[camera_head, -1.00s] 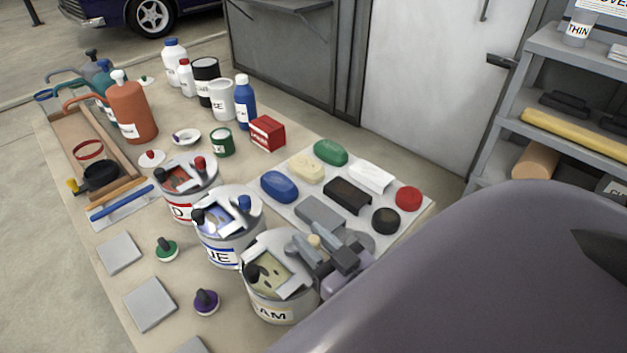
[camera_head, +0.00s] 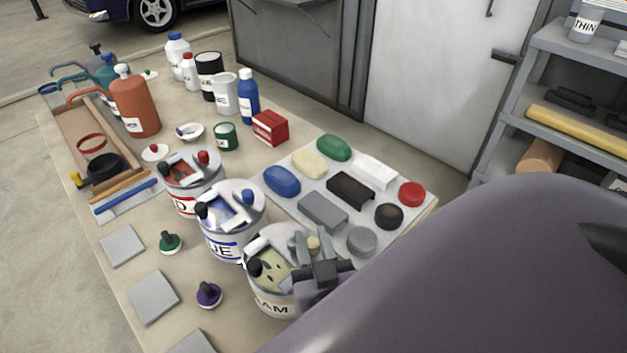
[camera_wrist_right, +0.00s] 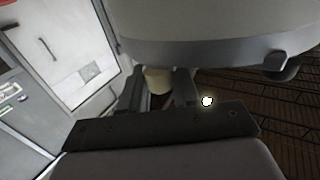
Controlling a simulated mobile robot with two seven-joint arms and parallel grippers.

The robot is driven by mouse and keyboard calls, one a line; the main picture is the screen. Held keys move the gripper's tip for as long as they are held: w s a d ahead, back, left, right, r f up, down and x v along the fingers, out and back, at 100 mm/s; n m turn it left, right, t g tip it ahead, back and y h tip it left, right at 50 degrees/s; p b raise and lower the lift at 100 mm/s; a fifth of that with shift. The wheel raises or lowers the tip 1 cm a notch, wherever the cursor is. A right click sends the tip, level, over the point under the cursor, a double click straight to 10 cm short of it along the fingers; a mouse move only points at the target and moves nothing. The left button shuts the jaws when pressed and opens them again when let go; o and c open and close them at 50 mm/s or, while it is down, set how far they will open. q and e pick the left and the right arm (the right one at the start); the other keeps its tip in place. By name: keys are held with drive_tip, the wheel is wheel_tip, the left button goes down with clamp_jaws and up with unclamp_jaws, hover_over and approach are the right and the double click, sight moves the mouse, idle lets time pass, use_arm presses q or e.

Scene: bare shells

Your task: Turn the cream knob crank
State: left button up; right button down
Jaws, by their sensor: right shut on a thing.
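The cream paint can (camera_head: 272,305), marked "AM", stands at the near end of the row of cans. Its open top shows cream paint with dark spots. The cream knob (camera_head: 313,243) of its crank sits at the lid's far right side. My right gripper (camera_head: 312,244) is shut on this knob, one finger on either side. The gripper body hides the can's right part and much of the crank. My left gripper is not in view.
The blue can (camera_head: 230,245) stands close behind the cream can, with the red can (camera_head: 181,206) beyond. A pale tray (camera_head: 414,218) of coloured blocks lies to the right. A purple-based knob (camera_head: 208,295) and grey square plates (camera_head: 152,298) lie on the left.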

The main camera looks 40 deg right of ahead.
drive_tip(key=shift+w+r, duration=0.1)
drive_tip(key=shift+r, duration=0.05)
drive_tip(key=c, duration=0.9)
unclamp_jaws()
drive_tip(key=shift+c, duration=0.2)
